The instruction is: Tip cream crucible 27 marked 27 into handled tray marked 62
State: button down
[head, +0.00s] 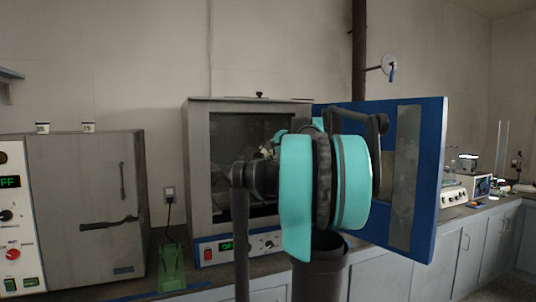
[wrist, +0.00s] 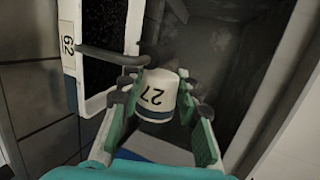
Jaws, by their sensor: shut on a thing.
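The cream crucible 27 (wrist: 158,92) is in the wrist view, with a blue band near one end and its black "27" upside down in the picture. My gripper (wrist: 164,98) is shut on it, with green-lined fingers on both sides. The handled tray marked 62 (wrist: 67,72) is at the upper left of the wrist view, beside the crucible. It has a white and blue wall and a dark, speckled inside. A dark bar (wrist: 108,56) runs from the tray towards the crucible. The crucible's contents are hidden. In the head view, my teal arm hides most of the gripper area.
An oven (head: 196,160) stands behind my arm, its blue door (head: 425,170) open to the right. A grey furnace (head: 85,190) with two small marked cups on top is at left. A green stand (head: 172,268) sits on the counter between them.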

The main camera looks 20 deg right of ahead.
jog(key=shift+a+n+h, duration=0.35)
jog(key=shift+n+h, duration=0.45)
jog(key=shift+n, duration=0.3)
jog(key=shift+n+h, duration=0.5)
jog(key=shift+n+h, duration=0.6)
jog(key=shift+n, duration=0.3)
jog(key=shift+n+h, duration=0.5)
jog(key=shift+n, duration=0.1)
jog(key=shift+d+n+h, duration=0.1)
jog(key=shift+n+h, duration=0.5)
jog(key=shift+n, duration=0.2)
jog(key=shift+s+d+f+n+h, duration=0.15)
jog(key=shift+d+n+h, duration=0.1)
jog(key=shift+n+h, duration=0.45)
